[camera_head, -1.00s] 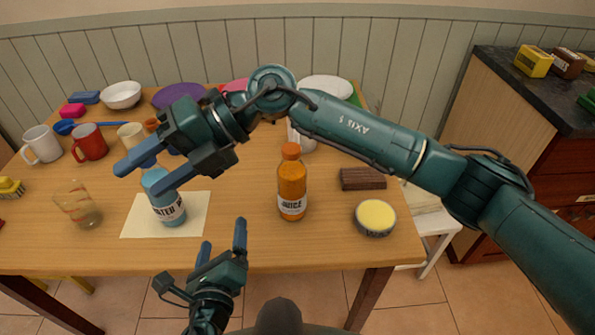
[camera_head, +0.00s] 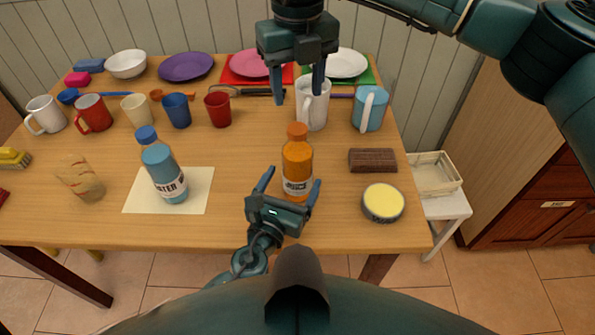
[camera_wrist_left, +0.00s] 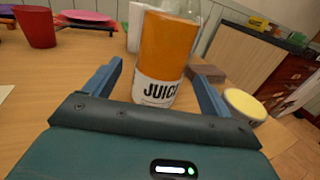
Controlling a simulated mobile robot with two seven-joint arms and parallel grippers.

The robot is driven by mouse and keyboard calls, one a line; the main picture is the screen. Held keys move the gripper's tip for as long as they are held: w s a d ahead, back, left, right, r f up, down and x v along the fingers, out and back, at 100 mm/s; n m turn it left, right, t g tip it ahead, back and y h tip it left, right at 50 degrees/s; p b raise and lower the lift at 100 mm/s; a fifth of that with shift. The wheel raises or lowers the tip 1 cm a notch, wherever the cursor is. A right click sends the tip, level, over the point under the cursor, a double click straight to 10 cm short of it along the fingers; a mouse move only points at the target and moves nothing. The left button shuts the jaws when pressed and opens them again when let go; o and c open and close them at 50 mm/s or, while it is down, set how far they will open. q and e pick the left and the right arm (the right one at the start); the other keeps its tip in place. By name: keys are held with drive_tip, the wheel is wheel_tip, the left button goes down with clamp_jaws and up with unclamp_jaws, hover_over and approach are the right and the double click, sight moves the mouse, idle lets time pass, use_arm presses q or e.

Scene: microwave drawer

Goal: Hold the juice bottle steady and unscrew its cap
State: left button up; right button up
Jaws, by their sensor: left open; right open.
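The orange juice bottle (camera_head: 297,160) stands upright on the table with its orange cap (camera_head: 297,131) on. My left gripper (camera_head: 289,190) is open at the near side of the bottle, low down, with one finger towards each side of it. In the left wrist view the bottle (camera_wrist_left: 165,58) stands between the open fingers, with gaps visible at both sides; its cap is out of that view. My right gripper (camera_head: 299,88) is open and empty, pointing down above and beyond the bottle, in front of the white mug in the picture.
A blue water bottle (camera_head: 163,168) stands on a paper sheet (camera_head: 200,190) to the left. A brown block (camera_head: 372,160) and a yellow-topped round tin (camera_head: 383,202) are to the right. Mugs (camera_head: 312,108), cups and plates fill the back. The table between the bottles is clear.

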use_arm(q)
drive_tip(key=shift+x, duration=2.6)
drive_tip(key=shift+c, duration=0.3)
